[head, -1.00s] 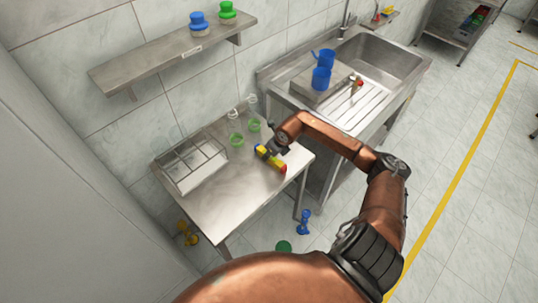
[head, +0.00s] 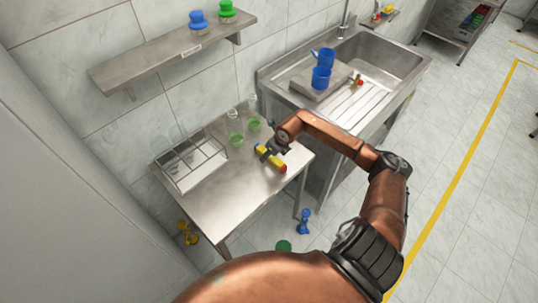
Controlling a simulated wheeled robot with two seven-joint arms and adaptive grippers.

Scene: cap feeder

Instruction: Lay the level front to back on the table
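The level (head: 276,162) is a short yellow bar with a red end toward the front right and a blue part at its back left end. It is at the right part of the steel table (head: 225,200), slanting from back left to front right. Whether it rests flat on the top or is slightly raised I cannot tell. My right gripper (head: 270,152) comes in from the right and is at the level's middle, hiding part of it. The fingers are too small and dark to show whether they are shut on it. My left gripper is out of view.
A wire-like rack (head: 190,168) stands at the table's left. Green rings (head: 236,139) and clear glassware stand at the back. The table's front middle is clear. A sink (head: 372,62) with blue cups (head: 321,77) is to the right. A blue item (head: 304,222) lies on the floor.

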